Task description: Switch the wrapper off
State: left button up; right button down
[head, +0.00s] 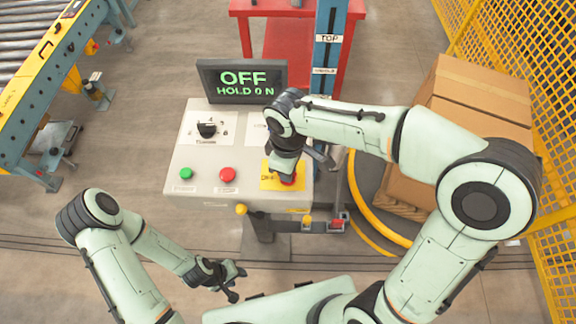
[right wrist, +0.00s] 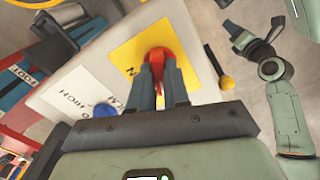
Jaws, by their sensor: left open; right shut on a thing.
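The grey control panel (head: 203,160) stands in front of me, and its display (head: 242,82) reads "OFF" and "HOLD 0 N" in green. My right gripper (head: 289,178) is over the yellow plate (head: 268,183) at the panel's right side. In the right wrist view its fingers (right wrist: 160,85) are shut on the red switch handle (right wrist: 160,58), which is partly hidden between them. The yellow plate also shows there (right wrist: 132,50). My left gripper (head: 228,278) is open and empty, below and apart from the panel.
The panel also has a black selector knob (head: 207,130), a green button (head: 186,173), a red button (head: 227,174) and a blue knob (right wrist: 105,108). A boxed pallet load (head: 470,100) and yellow fence (head: 540,60) are at right. A roller conveyor (head: 40,75) is at left.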

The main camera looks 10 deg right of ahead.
pick_arm(q)
jog(key=shift+w+r+p, duration=0.3)
jog(key=shift+w+r, duration=0.2)
pick_arm(e)
jog(key=shift+n, duration=1.9)
jog(key=c, duration=1.1)
grip_release()
jog(key=shift+r, duration=0.15)
pick_arm(q)
jog(key=shift+w+r+t+p, duration=0.3)
jog(key=shift+w+r+p, duration=0.35)
jog(key=shift+w+r, duration=0.35)
pick_arm(e)
notch_tip(320, 180, up, 13)
pick_arm(q)
jog(key=shift+f, duration=0.15)
